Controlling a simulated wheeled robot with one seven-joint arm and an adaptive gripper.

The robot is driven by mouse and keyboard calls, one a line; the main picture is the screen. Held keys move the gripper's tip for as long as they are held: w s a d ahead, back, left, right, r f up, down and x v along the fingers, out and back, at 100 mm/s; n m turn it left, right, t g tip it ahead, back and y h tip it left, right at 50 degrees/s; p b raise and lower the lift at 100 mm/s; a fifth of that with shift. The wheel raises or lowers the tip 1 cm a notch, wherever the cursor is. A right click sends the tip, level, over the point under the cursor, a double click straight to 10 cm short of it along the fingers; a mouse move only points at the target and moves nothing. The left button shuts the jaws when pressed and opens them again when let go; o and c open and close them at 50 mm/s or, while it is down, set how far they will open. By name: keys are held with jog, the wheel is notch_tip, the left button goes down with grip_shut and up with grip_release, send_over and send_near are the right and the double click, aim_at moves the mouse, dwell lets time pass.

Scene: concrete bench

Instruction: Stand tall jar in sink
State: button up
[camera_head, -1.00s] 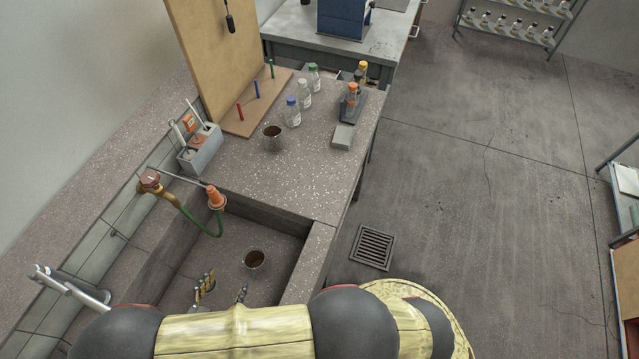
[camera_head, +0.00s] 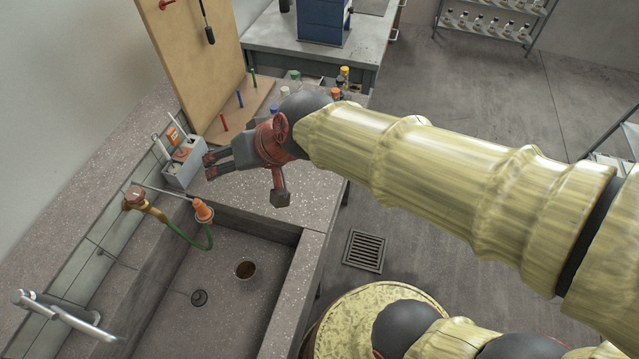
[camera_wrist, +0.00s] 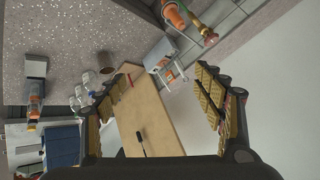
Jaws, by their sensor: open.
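A jar with a dark brown top opening (camera_head: 245,270) stands upright on the floor of the stone sink (camera_head: 282,312), right of the drain. A similar brown jar (camera_wrist: 105,61) stands on the bench in the wrist view; my gripper and arm hide it in the head view. I cannot tell for certain which one is the tall jar. My gripper (camera_head: 246,182) is open and empty above the bench behind the sink. Its spread fingers also show in the wrist view (camera_wrist: 157,84), with nothing between them.
An orange nozzle (camera_head: 203,211) with a green hose is at the sink's back left corner. A grey holder (camera_head: 183,165) and a wooden pegboard (camera_head: 192,62) stand behind it. Bottles (camera_wrist: 82,92) stand on the bench. A metal faucet (camera_head: 65,315) is at the left.

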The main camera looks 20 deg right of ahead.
jog(key=s+d+g+h, duration=0.1)
jog(key=s+d+h, duration=0.3)
jog(key=s+d, duration=0.9)
jog(key=d, duration=0.3)
jog(key=shift+d+f, duration=0.2)
jog(key=shift+f, duration=0.05)
